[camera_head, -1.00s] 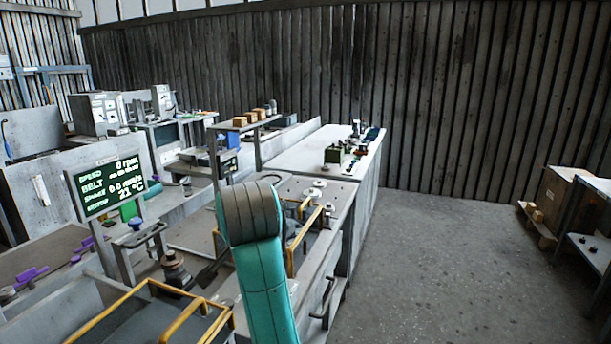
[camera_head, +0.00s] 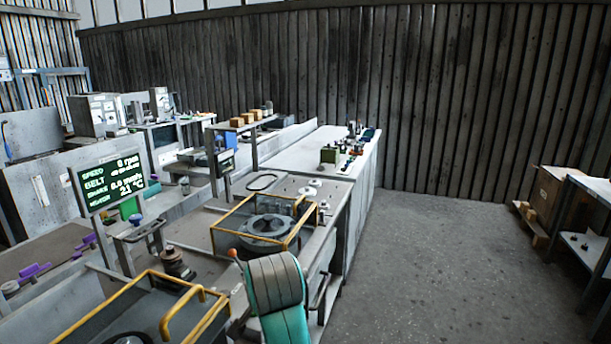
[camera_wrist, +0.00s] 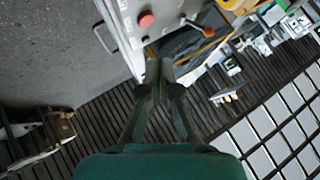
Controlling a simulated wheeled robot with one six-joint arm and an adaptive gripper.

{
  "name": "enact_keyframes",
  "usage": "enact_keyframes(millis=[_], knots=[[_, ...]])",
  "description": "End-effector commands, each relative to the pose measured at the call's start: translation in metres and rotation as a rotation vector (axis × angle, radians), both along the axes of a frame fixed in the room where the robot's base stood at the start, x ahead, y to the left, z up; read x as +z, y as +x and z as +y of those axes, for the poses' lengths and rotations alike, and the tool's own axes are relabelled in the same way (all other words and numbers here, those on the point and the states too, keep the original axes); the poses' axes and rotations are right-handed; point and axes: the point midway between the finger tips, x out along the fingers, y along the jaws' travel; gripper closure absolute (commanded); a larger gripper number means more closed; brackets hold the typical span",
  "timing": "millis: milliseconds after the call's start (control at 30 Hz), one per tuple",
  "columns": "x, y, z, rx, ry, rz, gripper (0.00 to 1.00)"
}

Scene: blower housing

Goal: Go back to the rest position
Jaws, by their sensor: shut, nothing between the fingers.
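My gripper (camera_wrist: 158,72) shows in the wrist view with its two dark fingers shut and nothing between them. In the head view only my teal arm with its grey joint cover shows at the bottom centre; the gripper itself is not visible there. The wrist view is turned, with a grey panel carrying a red button (camera_wrist: 146,19) and a red-tipped lever (camera_wrist: 207,31) beyond the fingertips. In the head view a yellow-framed guard (camera_head: 222,222) stands around a round grey housing (camera_head: 266,228) on the bench, just behind my arm.
A display screen (camera_head: 110,182) stands on the left. A second yellow frame (camera_head: 165,325) is at the lower left. A white bench (camera_head: 300,152) with small parts runs back to the wall. Open floor (camera_head: 430,270) lies to the right, with a shelf (camera_head: 583,245) at the far right.

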Motion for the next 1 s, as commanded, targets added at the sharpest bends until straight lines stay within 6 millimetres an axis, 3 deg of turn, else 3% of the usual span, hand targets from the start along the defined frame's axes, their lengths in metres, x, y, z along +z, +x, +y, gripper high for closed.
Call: enact_keyframes(millis=[200, 500, 800, 1000], knots=[[-0.079, -0.014, -0.034, 0.025, -0.047, -0.044, 1.00], [-0.171, -0.056, -0.087, 0.063, -0.114, -0.126, 1.00], [-0.240, -0.123, -0.139, 0.093, -0.181, -0.203, 1.00], [-0.271, -0.176, -0.170, 0.108, -0.229, -0.254, 1.00]])
